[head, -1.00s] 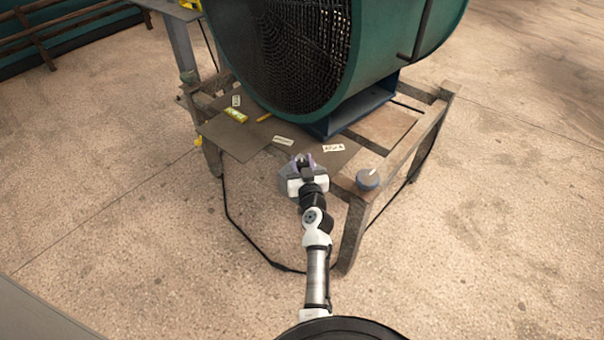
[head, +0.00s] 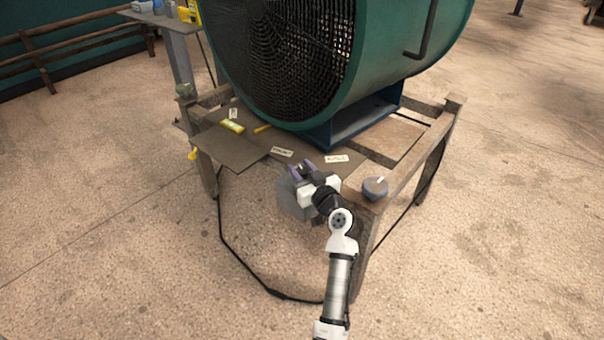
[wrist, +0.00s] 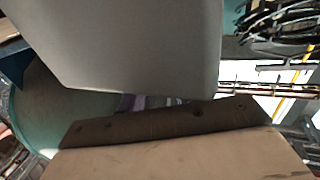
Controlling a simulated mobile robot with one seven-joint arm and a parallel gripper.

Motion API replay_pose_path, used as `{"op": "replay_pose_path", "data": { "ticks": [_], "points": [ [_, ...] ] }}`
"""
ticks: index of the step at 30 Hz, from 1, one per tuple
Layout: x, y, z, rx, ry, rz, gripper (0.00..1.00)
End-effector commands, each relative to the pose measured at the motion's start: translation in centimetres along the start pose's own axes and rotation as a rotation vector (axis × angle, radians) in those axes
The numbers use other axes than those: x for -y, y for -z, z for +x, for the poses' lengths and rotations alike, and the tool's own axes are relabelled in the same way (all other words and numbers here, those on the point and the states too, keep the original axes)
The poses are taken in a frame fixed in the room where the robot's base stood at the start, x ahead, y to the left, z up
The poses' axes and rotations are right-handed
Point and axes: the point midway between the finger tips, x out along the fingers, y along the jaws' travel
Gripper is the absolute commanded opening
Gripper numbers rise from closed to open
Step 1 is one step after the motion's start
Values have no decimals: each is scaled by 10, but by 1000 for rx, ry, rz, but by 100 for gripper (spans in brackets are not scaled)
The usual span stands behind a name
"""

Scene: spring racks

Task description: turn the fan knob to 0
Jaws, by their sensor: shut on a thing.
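The big green fan (head: 380,80) stands on a frame table. My gripper (head: 301,169), with purplish fingers, is at the table's front edge, just below a small white label (head: 283,152). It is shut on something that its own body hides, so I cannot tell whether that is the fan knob. A round blue-grey knob (head: 374,190) with a pale pointer sits on the table's near right corner, apart from my gripper. A second label (head: 336,158) lies between them, farther back. Label text and any 0 mark are too small to read. The wrist view shows no knob clearly.
A dark plate (head: 228,148) covers the table's left part, with a yellow object (head: 232,126) on it. A table leg (head: 362,245) stands close beside my arm. A black cable (head: 222,225) hangs to the floor. Open floor surrounds the table.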

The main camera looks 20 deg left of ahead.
Motion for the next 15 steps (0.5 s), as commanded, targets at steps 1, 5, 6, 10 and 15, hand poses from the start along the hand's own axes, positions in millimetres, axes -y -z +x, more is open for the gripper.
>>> {"op": "replay_pose_path", "data": {
  "ticks": [1,5,6,10,15],
  "points": [
    [-1,2,0,-3,0,-3,11],
    [-1,2,0,-2,0,-3,11],
    [-1,2,0,-2,0,-2,11],
    [-1,2,0,-2,0,-2,11],
    [0,1,0,-1,0,-2,52]
  ]
}}
